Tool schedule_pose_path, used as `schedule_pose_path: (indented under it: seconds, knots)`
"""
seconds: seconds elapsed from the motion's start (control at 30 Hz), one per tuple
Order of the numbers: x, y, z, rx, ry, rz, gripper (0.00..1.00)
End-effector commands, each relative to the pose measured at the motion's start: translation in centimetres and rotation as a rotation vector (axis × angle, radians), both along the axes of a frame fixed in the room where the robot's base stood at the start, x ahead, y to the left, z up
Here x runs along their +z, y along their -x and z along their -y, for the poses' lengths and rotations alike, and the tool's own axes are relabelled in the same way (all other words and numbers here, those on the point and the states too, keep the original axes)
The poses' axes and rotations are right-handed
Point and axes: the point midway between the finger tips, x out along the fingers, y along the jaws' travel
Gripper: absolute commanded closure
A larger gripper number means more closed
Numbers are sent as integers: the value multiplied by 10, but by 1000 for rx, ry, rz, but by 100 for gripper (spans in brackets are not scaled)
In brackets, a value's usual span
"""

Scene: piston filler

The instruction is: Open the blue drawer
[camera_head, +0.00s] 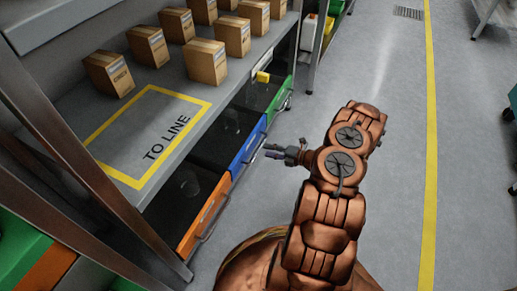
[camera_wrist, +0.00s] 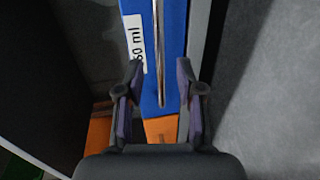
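The blue drawer (camera_head: 247,146) is in the shelf unit between an orange and a green drawer, and it looks closed. In the wrist view its blue front (camera_wrist: 174,60) carries a white label ending in "0 ml". Its metal bar handle (camera_wrist: 158,45) runs down the picture and ends between my fingers. My gripper (camera_head: 272,151) is beside the drawer front, reaching in from the right. In the wrist view my gripper (camera_wrist: 159,90) is open, with one finger on each side of the handle's lower end. I cannot tell whether either finger touches it.
The orange drawer (camera_head: 203,214) is nearer and the green drawer (camera_head: 281,98) farther along the unit. Several cardboard boxes (camera_head: 206,62) stand on the tabletop above. The grey floor (camera_head: 390,130) to the right is clear, with a yellow line (camera_head: 430,150).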

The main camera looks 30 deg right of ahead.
Motion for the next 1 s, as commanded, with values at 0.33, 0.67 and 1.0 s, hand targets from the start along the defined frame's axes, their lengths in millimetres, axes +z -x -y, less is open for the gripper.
schedule_pose_path:
  seconds: [0.33,0.67,1.0]
  knots:
    - [-10,-36,-24,6,-1,1,63]
    - [-10,-40,-25,1,0,0,63]
    - [-10,-40,-24,1,0,0,93]
